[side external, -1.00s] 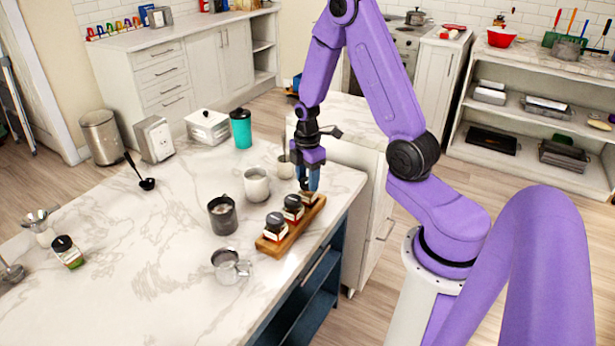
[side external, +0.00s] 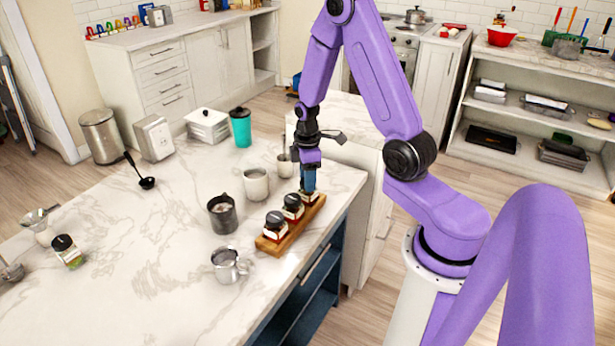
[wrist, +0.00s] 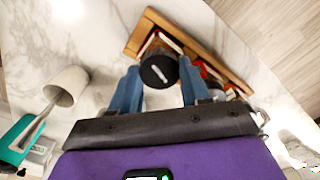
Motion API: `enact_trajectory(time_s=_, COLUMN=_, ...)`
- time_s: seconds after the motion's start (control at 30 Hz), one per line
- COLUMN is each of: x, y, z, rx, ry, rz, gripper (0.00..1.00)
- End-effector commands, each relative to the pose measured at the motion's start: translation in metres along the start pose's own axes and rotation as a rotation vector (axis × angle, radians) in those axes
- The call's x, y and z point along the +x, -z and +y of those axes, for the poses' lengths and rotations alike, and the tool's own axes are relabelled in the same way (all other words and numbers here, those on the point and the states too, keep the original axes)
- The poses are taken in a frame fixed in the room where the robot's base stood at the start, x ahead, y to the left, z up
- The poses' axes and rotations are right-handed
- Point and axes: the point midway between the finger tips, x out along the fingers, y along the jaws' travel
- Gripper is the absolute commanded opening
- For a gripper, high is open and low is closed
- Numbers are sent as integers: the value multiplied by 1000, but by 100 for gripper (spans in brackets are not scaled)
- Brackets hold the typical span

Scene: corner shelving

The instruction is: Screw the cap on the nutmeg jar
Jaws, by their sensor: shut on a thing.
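My gripper (side external: 309,186) points down at the far end of a wooden rack (side external: 268,247) on the marble counter. Its blue fingers are shut on the black cap (wrist: 158,71) of the far jar, one finger on each side in the wrist view. The jar's pale, red-edged label (side external: 308,196) shows below the fingers; its name is not readable. The cap is at the jar's top; I cannot tell how tightly it sits. Two more black-capped jars stand in the rack, a middle one (side external: 293,207) and a near one (side external: 275,226).
A white mug (side external: 256,186), a small cup with a utensil (side external: 286,166), a dark mug (side external: 222,215) and a metal cup (side external: 228,267) stand left of the rack. Another black-capped jar (side external: 67,252) is at far left. The counter's right edge is close to the rack.

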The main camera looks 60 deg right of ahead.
Motion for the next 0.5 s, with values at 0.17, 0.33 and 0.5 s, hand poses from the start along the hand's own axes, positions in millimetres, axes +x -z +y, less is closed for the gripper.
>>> enact_trajectory(time_s=0.17, x=0, y=1, z=1, rx=-2, ry=-4, rz=2, gripper=16)
enact_trajectory(time_s=0.33, x=0, y=1, z=1, rx=64, ry=-4, rz=2, gripper=16)
enact_trajectory(time_s=0.5, x=0, y=1, z=1, rx=265, ry=-3, rz=3, gripper=16)
